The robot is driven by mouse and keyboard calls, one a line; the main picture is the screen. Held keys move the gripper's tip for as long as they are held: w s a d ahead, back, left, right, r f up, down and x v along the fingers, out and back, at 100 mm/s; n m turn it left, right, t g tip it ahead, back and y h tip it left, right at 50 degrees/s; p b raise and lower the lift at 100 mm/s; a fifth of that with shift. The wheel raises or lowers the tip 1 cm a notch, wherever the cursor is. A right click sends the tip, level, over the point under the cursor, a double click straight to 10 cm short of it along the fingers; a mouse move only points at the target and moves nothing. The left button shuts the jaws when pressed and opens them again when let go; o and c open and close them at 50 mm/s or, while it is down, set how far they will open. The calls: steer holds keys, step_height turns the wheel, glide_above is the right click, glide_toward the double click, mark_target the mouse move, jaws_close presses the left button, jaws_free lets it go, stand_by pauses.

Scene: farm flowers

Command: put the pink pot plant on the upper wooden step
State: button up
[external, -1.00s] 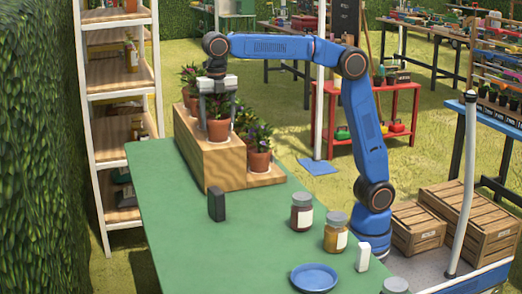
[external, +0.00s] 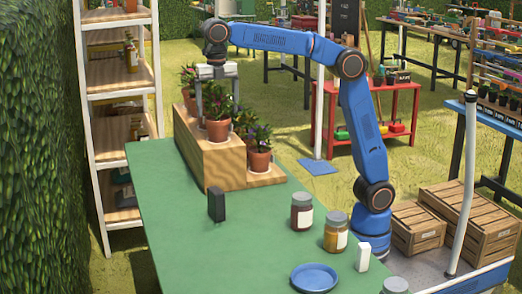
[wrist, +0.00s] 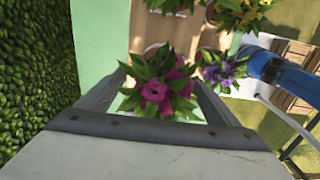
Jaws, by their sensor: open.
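The pink pot plant (wrist: 158,97) shows in the wrist view with pink blooms and green leaves between my two fingers. In the external view it appears to be the front terracotta pot (external: 217,131), upright on the upper wooden step (external: 196,134); its blooms look dark there. My gripper (external: 217,100) is open just above this pot, with its fingers beside the leaves and clear of the pot body. In the wrist view my gripper (wrist: 160,82) straddles the plant. The pot's underside is hidden.
A purple-flowered pot (external: 259,158) stands on the lower step (external: 262,180), close right. Another leafy plant (external: 188,78) stands behind on the upper step. On the green table (external: 180,230) are a dark block (external: 216,204), jars (external: 302,212) and a blue plate (external: 314,278).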

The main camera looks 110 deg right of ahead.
step_height(320, 180, up, 8)
steer(key=shift+f, duration=0.25)
steer(key=s+a+f+m+t, duration=0.1)
steer(key=s+f+m, duration=0.4)
steer(key=s, duration=0.6)
steer(key=s+a+f+m+t, duration=0.1)
steer(key=s+f+m, duration=0.35)
steer(key=s, duration=0.65)
steer(key=s+f+m+t, duration=0.2)
steer(key=s+f+m, duration=0.6)
steer(key=s+f, duration=1.2)
step_height(320, 180, down, 5)
steer(key=shift+s+a+r+t, duration=0.2)
steer(key=shift+s+a+t, duration=0.05)
steer(key=shift+a+t, duration=0.15)
